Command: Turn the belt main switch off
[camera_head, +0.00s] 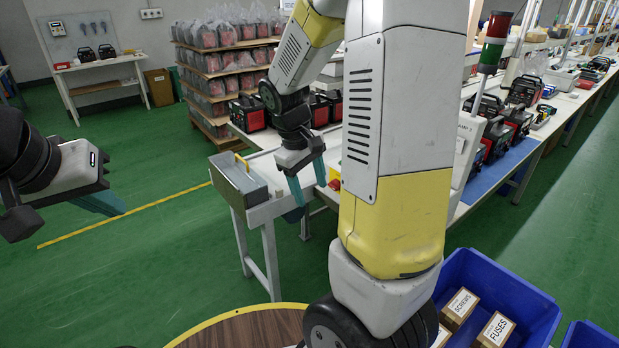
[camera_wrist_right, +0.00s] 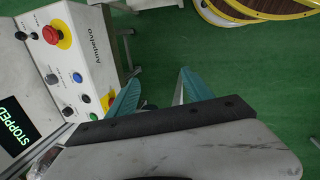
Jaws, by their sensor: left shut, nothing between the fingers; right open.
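The control panel (camera_wrist_right: 85,50) shows at the upper left of the right wrist view. My left gripper (camera_head: 118,208) is shut and empty at the far left.
A display reading STOPPED (camera_wrist_right: 16,125) sits beside the panel. A grey metal box (camera_head: 237,180) stands on the bench end. A signal tower (camera_head: 493,42) rises behind my right arm, which hides much of the bench. A blue crate (camera_head: 535,300) with boxes is front right.

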